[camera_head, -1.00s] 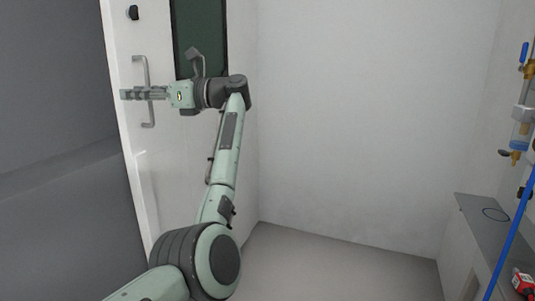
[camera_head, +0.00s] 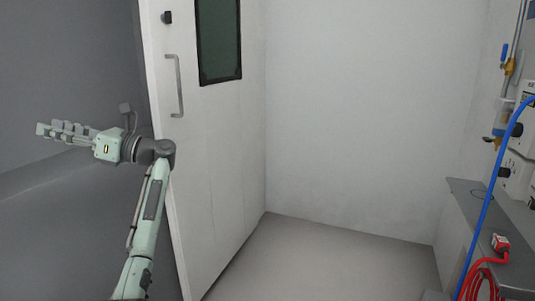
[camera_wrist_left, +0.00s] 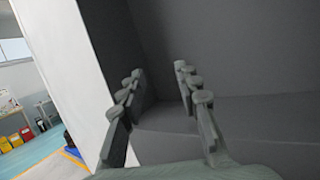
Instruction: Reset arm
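My left arm comes in from the lower left in the head view, and its gripper (camera_head: 66,131) points left, beside the door's edge and over the grey floor area. In the left wrist view the two fingers (camera_wrist_left: 160,90) are apart with nothing between them. The white door (camera_head: 185,150) stands to the right of the gripper, with a grey handle (camera_head: 175,86) and a dark window. The gripper is clear of the handle. My right gripper does not show in either view.
At right stands a grey bench (camera_head: 462,215) with a blue hose (camera_head: 482,215) and a red coiled cable (camera_head: 486,280). The floor (camera_head: 330,265) by the white wall is clear. Coloured bins (camera_wrist_left: 15,139) show far off in the left wrist view.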

